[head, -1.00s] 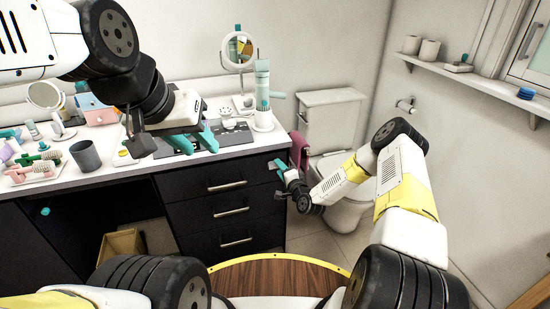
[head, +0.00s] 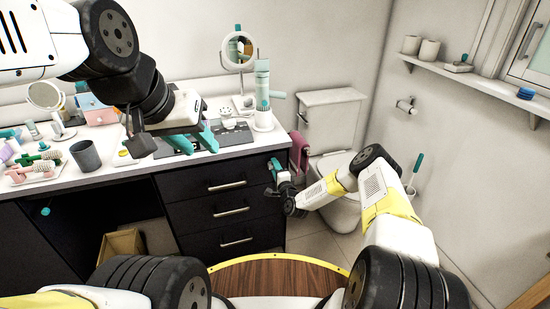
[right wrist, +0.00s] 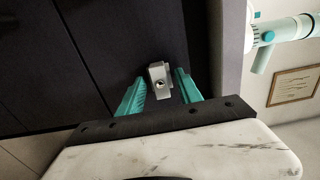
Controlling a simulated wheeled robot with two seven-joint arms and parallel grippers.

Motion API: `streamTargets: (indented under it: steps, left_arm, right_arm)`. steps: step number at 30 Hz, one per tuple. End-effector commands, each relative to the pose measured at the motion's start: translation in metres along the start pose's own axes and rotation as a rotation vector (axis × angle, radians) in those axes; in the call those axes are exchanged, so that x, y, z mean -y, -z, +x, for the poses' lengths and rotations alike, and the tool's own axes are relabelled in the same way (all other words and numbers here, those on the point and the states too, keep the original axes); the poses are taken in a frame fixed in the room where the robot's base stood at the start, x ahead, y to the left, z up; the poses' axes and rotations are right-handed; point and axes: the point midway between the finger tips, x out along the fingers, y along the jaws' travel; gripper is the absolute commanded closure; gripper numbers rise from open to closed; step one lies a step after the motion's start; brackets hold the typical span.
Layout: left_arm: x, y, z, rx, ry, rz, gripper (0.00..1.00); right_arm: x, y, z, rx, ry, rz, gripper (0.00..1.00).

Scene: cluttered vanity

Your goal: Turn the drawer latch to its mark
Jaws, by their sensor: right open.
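The drawer latch (right wrist: 159,80) is a small silver block with a round dark centre on the dark cabinet front, slightly tilted in the right wrist view. My right gripper (right wrist: 161,74) is open, with one teal finger on each side of the latch and gaps showing between. I cannot tell how deep the fingertips reach. In the head view my right gripper (head: 275,170) is at the upper right of the drawer fronts (head: 225,186) and hides the latch. I cannot make out a mark. My left gripper (head: 194,141) is open and empty over the vanity top.
A pink towel (head: 299,150) hangs at the cabinet's right side, near my right gripper. The toilet (head: 335,170) stands further right.

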Motion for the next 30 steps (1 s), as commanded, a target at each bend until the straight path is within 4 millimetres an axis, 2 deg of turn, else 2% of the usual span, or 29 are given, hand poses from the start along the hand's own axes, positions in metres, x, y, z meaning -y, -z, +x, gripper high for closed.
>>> streamTargets:
  steps: [5,12,23,30]
  left_arm:
    - [0.0000,0.0000,0.0000,0.000,0.000,0.000,0.64]
    - [0.0000,0.0000,0.0000,0.000,0.000,0.000,0.64]
    - [0.0000,0.0000,0.0000,0.000,0.000,0.000,0.64]
    - [0.0000,0.0000,0.0000,0.000,0.000,0.000,0.64]
  right_arm:
    - [0.0000,-0.0001,0.0001,0.000,0.000,0.000,0.58]
    - [-0.0001,-0.0001,-0.0001,0.000,0.000,0.000,1.00]
    - [-0.0003,-0.0003,-0.0002,0.001,-0.001,-0.029,1.00]
    - [0.0000,-0.0008,-0.0002,0.002,0.000,-0.154,1.00]
